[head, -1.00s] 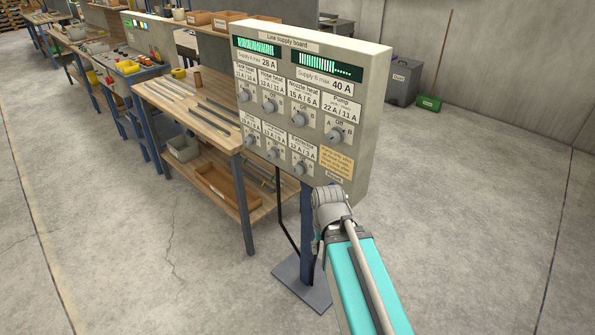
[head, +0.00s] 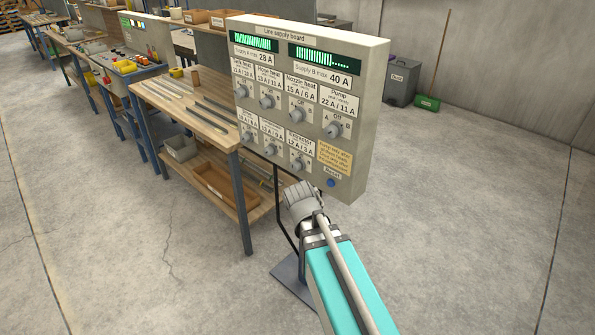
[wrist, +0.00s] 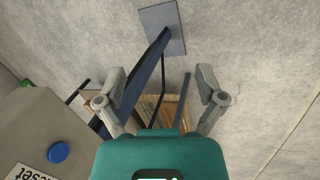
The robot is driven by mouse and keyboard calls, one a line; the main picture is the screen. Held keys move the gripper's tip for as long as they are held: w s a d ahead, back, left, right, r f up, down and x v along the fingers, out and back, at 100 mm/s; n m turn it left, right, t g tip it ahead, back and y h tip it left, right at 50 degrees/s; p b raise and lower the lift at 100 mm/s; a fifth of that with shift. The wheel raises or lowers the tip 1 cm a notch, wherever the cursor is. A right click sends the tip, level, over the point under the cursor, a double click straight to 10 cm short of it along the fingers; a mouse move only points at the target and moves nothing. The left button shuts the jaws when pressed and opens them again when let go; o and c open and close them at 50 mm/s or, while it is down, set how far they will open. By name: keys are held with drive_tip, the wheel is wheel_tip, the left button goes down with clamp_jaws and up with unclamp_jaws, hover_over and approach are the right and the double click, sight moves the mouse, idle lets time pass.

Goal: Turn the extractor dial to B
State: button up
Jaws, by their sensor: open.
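The line supply board (head: 372,110) is a beige panel on a blue post, with two rows of grey dials. The extractor dial (head: 296,165) is the right one of the bottom row, under its label. Its pointer is too small to read. My arm's grey wrist is just below the board's lower edge in the head view, and hides my fingers there. In the wrist view my gripper (wrist: 160,85) is open and empty, with its two fingers apart over the post's foot. The board's lower corner with the blue reset button (wrist: 58,152) is at the left; no dial shows there.
The reset button also shows in the head view (head: 331,183). A wooden workbench (head: 190,115) with metal strips stands left of and behind the board. The post's base plate (wrist: 170,25) is on the floor. The floor to the right is clear.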

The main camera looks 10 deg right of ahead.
drive_tip(key=w+n+t+h+b, duration=0.2)
drive_tip(key=w+n+h+b, duration=0.15)
drive_tip(key=w+n, duration=0.25)
drive_tip(key=n+t+h+b, duration=0.7)
drive_tip(key=n+t+h, duration=0.1)
drive_tip(key=n, duration=0.9)
approach(292, 168)
drive_tip(key=v, duration=0.2)
drive_tip(key=shift+s+r, duration=0.2)
drive_tip(key=shift+s, duration=0.15)
drive_tip(key=shift+w, duration=0.1)
drive_tip(key=shift+x, duration=6.8)
drive_tip(key=shift+w+f, duration=0.1)
drive_tip(key=shift+f, duration=0.05)
